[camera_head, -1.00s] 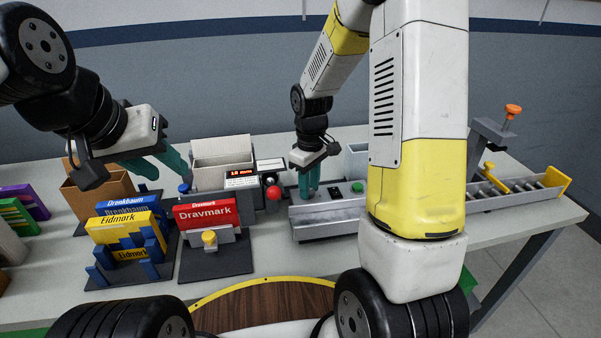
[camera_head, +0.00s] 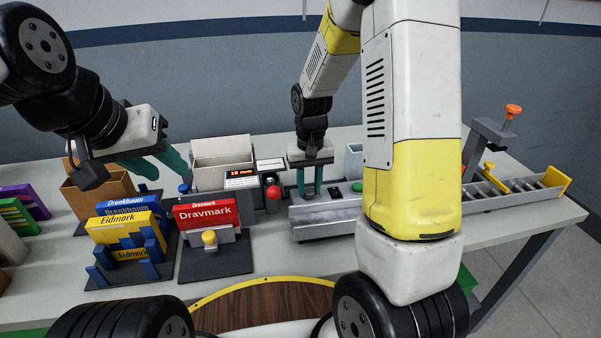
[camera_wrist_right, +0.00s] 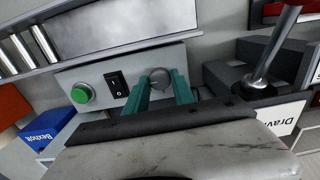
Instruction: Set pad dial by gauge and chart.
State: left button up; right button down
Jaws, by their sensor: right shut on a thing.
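The dial (camera_wrist_right: 160,78) is a small grey round knob on the grey panel (camera_wrist_right: 137,72) of the machine, beside a black rocker switch (camera_wrist_right: 115,83) and a green button (camera_wrist_right: 82,93). My right gripper (camera_wrist_right: 162,88) is shut on the dial, one teal finger on each side. In the head view my right gripper (camera_head: 309,190) points down at the machine (camera_head: 330,226) and hides the dial. A display with red digits (camera_head: 240,173), too small to read surely, stands left of it above a white printed card (camera_head: 242,183). My left gripper (camera_head: 162,165) hangs open and empty at the left.
A red-balled lever (camera_head: 273,192) stands close left of my right gripper. Holders with a red Dravmark box (camera_head: 207,214) and blue and yellow boxes (camera_head: 126,226) fill the left table. A roller track (camera_head: 510,191) runs right. Bare table (camera_head: 276,253) shows in front.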

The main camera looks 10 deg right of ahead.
aim_at(309, 191)
dwell(0.3)
jog(key=c, duration=1.1)
grip_release()
notch_tip(309, 191, up, 8)
jog(key=shift+f, duration=0.2)
jog(key=shift+r, duration=0.1)
